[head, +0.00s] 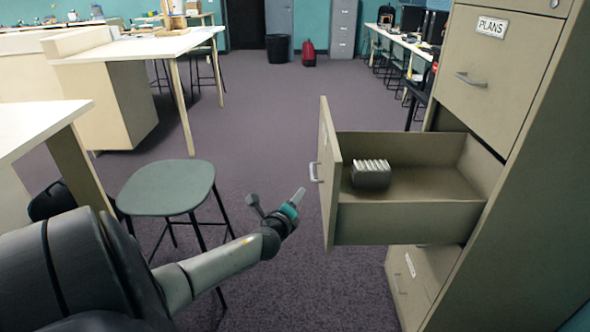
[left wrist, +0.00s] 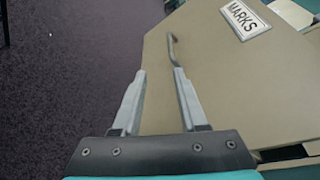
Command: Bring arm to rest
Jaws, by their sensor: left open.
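My left gripper (head: 297,198) is in the middle of the head view, a little left of the pulled-out drawer's front, apart from its handle (head: 314,172). In the left wrist view its two fingers (left wrist: 158,90) are spread, with nothing between them. Beyond the fingers, the beige drawer front (left wrist: 220,90) with a label reading MARKS and a bent metal handle (left wrist: 172,50) shows. The open drawer (head: 410,215) juts out from the filing cabinet (head: 540,130) and holds a small grey block-like item (head: 371,174) with a pale ridged top. My right gripper is in neither view.
A white table corner (head: 35,125) is at the left edge. A lower cabinet drawer (head: 412,275) sits below the open one. The carpet (head: 265,100) ahead is clear toward the back wall.

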